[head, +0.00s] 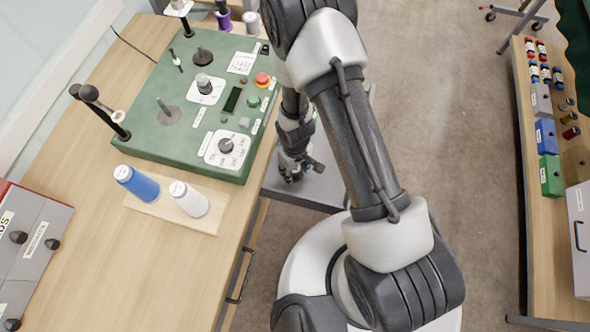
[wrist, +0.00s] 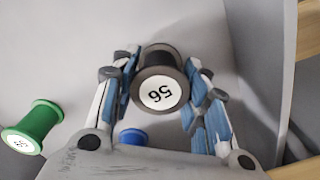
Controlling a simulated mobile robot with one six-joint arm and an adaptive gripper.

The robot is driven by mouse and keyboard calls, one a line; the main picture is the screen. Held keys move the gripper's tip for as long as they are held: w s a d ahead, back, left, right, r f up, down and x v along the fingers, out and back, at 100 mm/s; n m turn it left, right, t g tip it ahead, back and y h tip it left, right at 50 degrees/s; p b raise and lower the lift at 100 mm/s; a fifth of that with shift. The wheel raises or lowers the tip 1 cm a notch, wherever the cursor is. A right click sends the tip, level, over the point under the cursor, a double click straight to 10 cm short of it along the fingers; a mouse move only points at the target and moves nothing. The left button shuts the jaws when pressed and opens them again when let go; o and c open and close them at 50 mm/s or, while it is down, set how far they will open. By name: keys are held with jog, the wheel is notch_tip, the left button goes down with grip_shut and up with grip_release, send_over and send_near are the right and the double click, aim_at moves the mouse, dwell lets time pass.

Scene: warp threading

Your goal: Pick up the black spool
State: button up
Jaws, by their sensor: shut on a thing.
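The black spool (wrist: 160,62), with a white end label that reads 56, sits between the fingers of my gripper (wrist: 160,88) in the wrist view. The fingers are shut on it from both sides, and its label faces the camera. In the head view my gripper (head: 293,170) is low over a grey surface beside the wooden table. The spool cannot be made out in that view.
A green spool (wrist: 33,127) lies at the left in the wrist view, and a blue spool (wrist: 133,136) is partly hidden behind my gripper. A grey wall (wrist: 255,70) stands close on the right. In the head view, a green machine panel (head: 190,105) stands on the wooden table (head: 130,255).

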jog(key=c, duration=0.4)
jog(key=shift+r, duration=0.15)
